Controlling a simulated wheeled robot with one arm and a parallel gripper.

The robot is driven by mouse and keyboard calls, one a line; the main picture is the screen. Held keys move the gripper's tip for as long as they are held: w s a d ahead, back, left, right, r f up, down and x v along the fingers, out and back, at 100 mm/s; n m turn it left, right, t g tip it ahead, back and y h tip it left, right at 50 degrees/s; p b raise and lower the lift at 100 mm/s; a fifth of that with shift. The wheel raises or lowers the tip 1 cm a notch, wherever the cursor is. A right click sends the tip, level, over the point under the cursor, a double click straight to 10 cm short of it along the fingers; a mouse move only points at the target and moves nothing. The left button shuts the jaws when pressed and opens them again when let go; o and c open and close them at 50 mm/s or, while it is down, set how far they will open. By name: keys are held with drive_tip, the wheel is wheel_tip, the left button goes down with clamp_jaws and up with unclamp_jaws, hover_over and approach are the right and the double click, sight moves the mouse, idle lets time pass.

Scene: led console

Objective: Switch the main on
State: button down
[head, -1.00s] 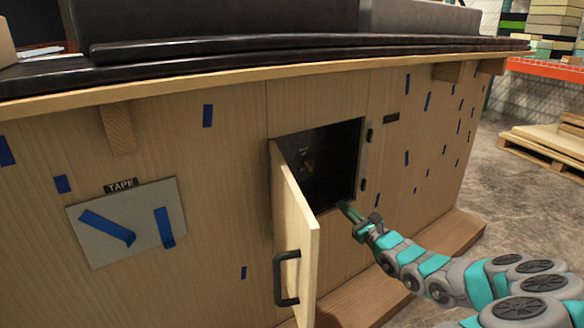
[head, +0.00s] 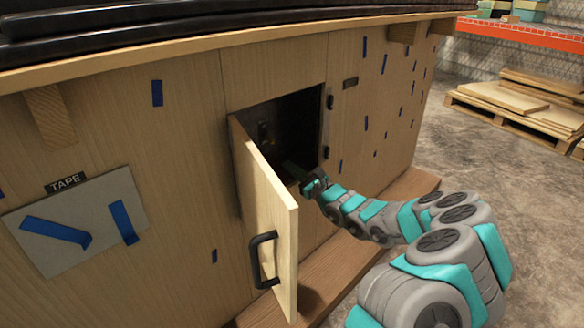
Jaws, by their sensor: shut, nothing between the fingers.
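A small wooden door (head: 268,220) with a black handle (head: 263,260) stands open on the front of the wooden console. Behind it is a dark recess (head: 300,125). On the recess's inner left side is a small dark switch-like part with a yellowish spot (head: 265,135); it is partly shaded, and its position cannot be told. My gripper (head: 294,172) is shut and empty at the lower front of the recess, right of the door's top edge and below and right of the switch part, apart from it. Its tips are dark against the recess.
A grey panel (head: 78,225) with blue tape and a TAPE label is at left. A wooden ledge (head: 325,280) runs along the console's foot. A pallet (head: 520,115) of boards stands at right on open concrete floor.

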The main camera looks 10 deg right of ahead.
sight(270, 140)
drive_tip(key=x, duration=0.7)
drive_tip(key=shift+w+a, duration=0.1)
drive_tip(key=shift+w, duration=0.05)
drive_tip(key=shift+r, duration=0.35)
drive_tip(key=shift+s+r, duration=0.45)
drive_tip(key=shift+r, duration=0.3)
drive_tip(key=shift+s+r, duration=0.45)
drive_tip(key=shift+r, duration=0.3)
drive_tip(key=shift+w+a+r+p, duration=0.1)
drive_tip(key=shift+r+p, duration=0.05)
drive_tip(key=shift+p, duration=0.45)
drive_tip(key=shift+r+p, duration=0.1)
drive_tip(key=shift+p, duration=0.2)
drive_tip(key=shift+g, duration=0.3)
